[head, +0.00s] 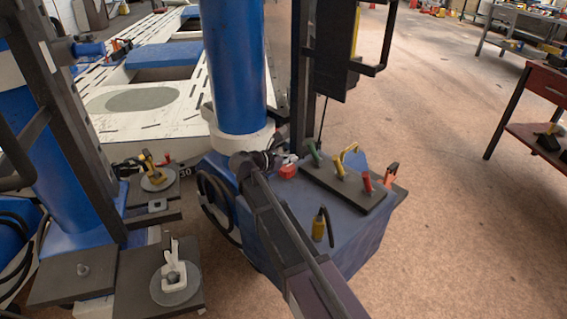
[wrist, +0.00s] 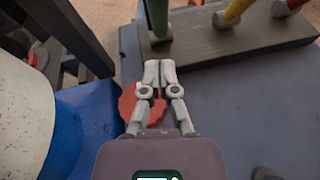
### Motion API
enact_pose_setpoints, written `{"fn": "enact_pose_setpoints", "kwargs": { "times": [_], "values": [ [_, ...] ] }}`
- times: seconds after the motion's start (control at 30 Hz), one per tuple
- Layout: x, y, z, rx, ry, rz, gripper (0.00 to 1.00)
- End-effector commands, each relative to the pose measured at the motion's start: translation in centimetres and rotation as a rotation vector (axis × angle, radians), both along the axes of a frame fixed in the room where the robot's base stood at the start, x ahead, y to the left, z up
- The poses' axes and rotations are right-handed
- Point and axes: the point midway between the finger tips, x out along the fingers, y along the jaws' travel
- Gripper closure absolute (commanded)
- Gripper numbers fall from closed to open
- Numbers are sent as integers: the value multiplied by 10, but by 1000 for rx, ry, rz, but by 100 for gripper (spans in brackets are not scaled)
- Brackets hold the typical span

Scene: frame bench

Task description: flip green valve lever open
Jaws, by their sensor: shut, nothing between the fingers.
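The green valve lever (head: 313,152) stands at the left end of a dark bar on the blue bench box. In the wrist view the green lever (wrist: 157,18) rises beyond my fingertips, its top cut off by the frame edge. My gripper (head: 291,157) is just left of the green lever in the head view. In the wrist view my gripper (wrist: 159,66) is shut with nothing between the fingers, its tips near the lever's foot. I cannot tell whether they touch it.
A yellow lever (head: 340,164) and a red lever (head: 366,181) stand on the same dark bar (wrist: 225,46), right of the green one. A red round knob (wrist: 127,101) lies below my fingers. A blue column (head: 236,70) with a white base stands close at left.

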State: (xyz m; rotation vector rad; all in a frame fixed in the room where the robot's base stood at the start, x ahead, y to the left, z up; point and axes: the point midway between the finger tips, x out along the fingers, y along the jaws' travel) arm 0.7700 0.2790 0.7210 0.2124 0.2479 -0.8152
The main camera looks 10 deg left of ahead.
Motion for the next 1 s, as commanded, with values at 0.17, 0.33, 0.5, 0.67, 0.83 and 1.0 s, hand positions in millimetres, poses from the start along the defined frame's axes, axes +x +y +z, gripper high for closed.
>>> {"fn": "enact_pose_setpoints", "kwargs": {
  "times": [0.17,0.33,0.5,0.67,0.83,1.0],
  "values": [
    [13,-15,10,1,0,-1,100],
    [22,-25,16,0,0,0,100],
    [25,-30,17,0,0,1,100],
    [26,-30,17,0,0,1,100],
    [25,-38,17,0,0,-2,100],
    [27,-36,18,2,3,-5,100]
  ]
}}
